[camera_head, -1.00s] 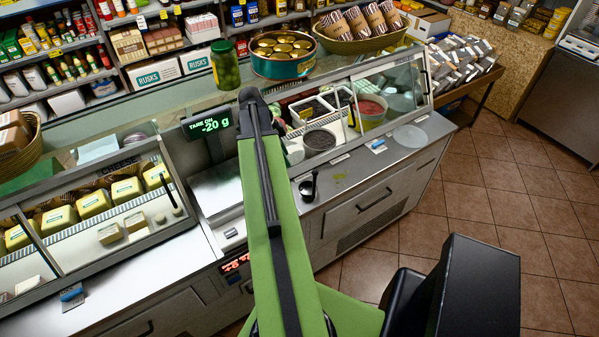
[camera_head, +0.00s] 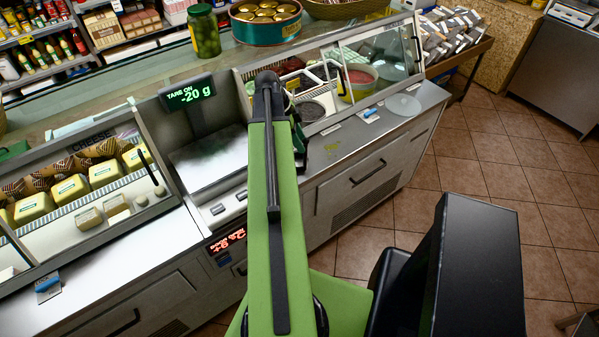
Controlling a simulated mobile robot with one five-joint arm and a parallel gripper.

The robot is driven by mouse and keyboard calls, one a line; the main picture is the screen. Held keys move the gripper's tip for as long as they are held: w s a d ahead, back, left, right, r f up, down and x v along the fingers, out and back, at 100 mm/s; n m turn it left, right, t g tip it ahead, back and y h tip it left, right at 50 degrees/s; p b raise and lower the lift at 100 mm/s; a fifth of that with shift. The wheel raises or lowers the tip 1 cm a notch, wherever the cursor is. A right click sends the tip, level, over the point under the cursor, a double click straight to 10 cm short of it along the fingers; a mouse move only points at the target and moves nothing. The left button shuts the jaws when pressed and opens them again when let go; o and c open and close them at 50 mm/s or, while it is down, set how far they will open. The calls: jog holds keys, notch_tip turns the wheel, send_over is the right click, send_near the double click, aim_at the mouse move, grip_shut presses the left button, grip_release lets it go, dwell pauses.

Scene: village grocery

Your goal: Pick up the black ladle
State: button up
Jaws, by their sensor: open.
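My green arm reaches over the counter and blocks the view of the spot where the black ladle lay. I cannot make out the ladle now. Dark parts at the end of my arm, with my gripper (camera_head: 300,142), show just right of the green link, low over the metal counter top (camera_head: 345,140). The gripper is open. Its fingers are mostly hidden, and I cannot tell whether they touch anything.
A scale display (camera_head: 188,93) reading -20 g stands left of my arm. A glass-fronted case with tubs (camera_head: 360,78) is behind, with a blue-handled item (camera_head: 370,114) on the counter. A cheese case (camera_head: 85,185) is at left.

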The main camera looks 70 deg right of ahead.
jog(key=b+x, duration=0.4)
jog(key=x, duration=0.1)
jog(key=shift+a+f+b, duration=0.15)
jog(key=shift+f+b, duration=0.15)
jog(key=shift+b, duration=0.1)
jog(key=shift+r, duration=0.15)
jog(key=shift+c, duration=0.3)
grip_shut()
dwell(0.7)
